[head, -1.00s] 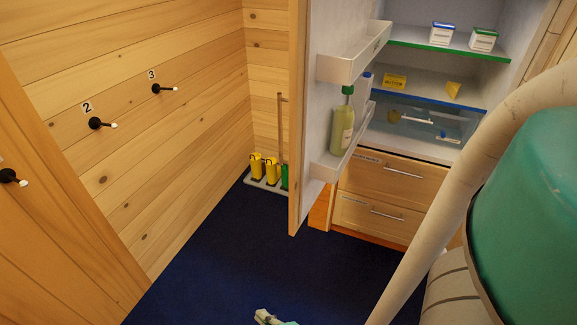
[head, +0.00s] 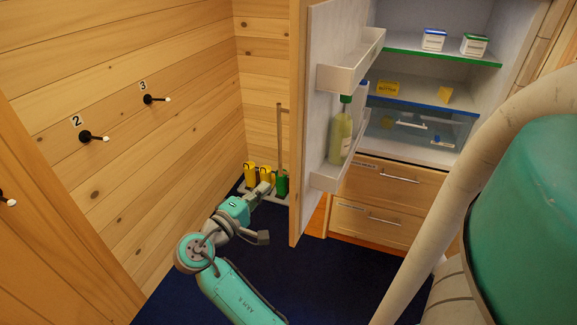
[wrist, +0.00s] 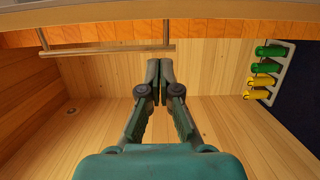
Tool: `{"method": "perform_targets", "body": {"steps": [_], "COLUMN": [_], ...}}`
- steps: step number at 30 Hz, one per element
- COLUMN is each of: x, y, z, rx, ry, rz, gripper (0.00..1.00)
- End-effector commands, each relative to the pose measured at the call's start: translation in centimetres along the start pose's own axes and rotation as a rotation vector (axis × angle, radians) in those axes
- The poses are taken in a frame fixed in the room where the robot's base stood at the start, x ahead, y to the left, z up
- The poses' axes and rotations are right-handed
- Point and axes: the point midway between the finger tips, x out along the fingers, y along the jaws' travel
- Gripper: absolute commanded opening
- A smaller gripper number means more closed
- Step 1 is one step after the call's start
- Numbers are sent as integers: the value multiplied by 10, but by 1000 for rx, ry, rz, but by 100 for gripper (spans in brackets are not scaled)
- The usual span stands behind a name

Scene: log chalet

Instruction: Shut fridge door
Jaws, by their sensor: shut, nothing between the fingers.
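The fridge door (head: 297,150) stands wide open in the head view, its inner side with shelves facing right. The fridge (head: 440,150) is open behind it, to the right. A long bar handle (head: 280,140) is on the door's outer face; it also shows at the top of the wrist view (wrist: 105,50). My gripper (head: 264,189) is shut and empty, on the outer side of the door near the handle's lower end. In the wrist view, my shut fingertips (wrist: 159,66) are close to the bar's end; whether they touch is unclear.
Yellow and green boots (head: 265,174) stand on a rack by the log wall beyond my gripper. A green bottle (head: 340,138) sits in the door's lower shelf. Wall hooks (head: 92,137) are at left. Dark blue floor (head: 300,275) is clear before the fridge.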

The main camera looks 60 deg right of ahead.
Motion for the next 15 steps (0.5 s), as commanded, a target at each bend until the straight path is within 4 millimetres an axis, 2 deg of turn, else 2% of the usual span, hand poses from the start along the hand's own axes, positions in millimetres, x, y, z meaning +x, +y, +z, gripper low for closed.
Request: {"method": "perform_targets", "body": {"steps": [3,8,15], "x": [2,10,47], "y": [15,19,19], "z": [2,5,9], "rx": [14,15,15], "ry": [-64,-91,-92], "rz": [6,9,8], "gripper": [0,0,0]}}
